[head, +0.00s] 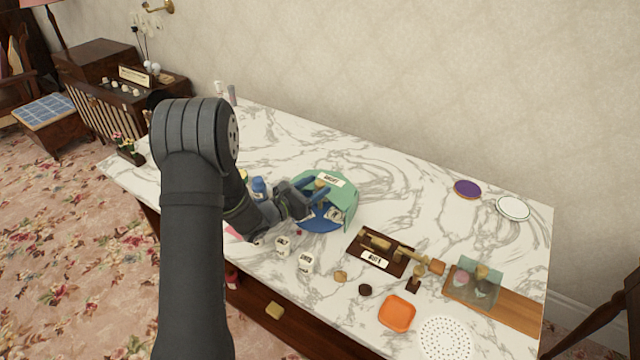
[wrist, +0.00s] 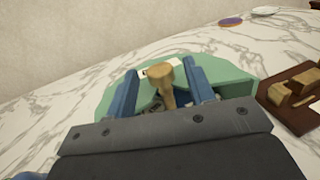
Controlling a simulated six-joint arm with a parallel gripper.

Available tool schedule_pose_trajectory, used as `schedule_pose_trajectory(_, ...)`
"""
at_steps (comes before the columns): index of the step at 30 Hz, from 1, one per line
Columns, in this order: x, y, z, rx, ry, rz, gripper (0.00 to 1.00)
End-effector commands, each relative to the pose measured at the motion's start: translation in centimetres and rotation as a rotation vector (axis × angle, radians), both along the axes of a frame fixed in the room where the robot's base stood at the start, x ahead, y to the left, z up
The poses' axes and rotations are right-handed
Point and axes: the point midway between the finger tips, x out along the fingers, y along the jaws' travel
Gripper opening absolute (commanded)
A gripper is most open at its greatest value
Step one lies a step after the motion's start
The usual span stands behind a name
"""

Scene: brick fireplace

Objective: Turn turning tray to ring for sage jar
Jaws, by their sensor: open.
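The blue turning tray (head: 312,226) stands on the marble table, partly covered by a green hood (head: 345,203) with a lettered label. The hood also shows in the wrist view (wrist: 236,82). My gripper (head: 319,193) is over the tray. In the wrist view my gripper (wrist: 163,72) is open, its blue fingers on either side of an upright wooden knob (wrist: 161,80). I cannot tell whether they touch it. A pale labelled jar (head: 336,215) shows at the tray's edge. Its lettering is too small to read, so I cannot tell which is the sage jar.
Two white labelled jars (head: 283,246) stand in front of the tray. A blue-capped bottle (head: 259,187) is beside my arm. A dark board with wooden parts (head: 378,249) lies to the right. An orange dish (head: 397,313) is near the front edge. Marble behind the tray is clear.

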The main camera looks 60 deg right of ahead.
Motion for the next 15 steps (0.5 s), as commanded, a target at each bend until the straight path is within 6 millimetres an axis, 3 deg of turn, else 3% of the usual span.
schedule_pose_trajectory(6, -0.5, -1.9, 0.0, 0.000, -0.001, 0.000, 0.49)
schedule_pose_trajectory(15, -0.6, -2.2, 0.0, 0.000, 0.000, 0.001, 0.49)
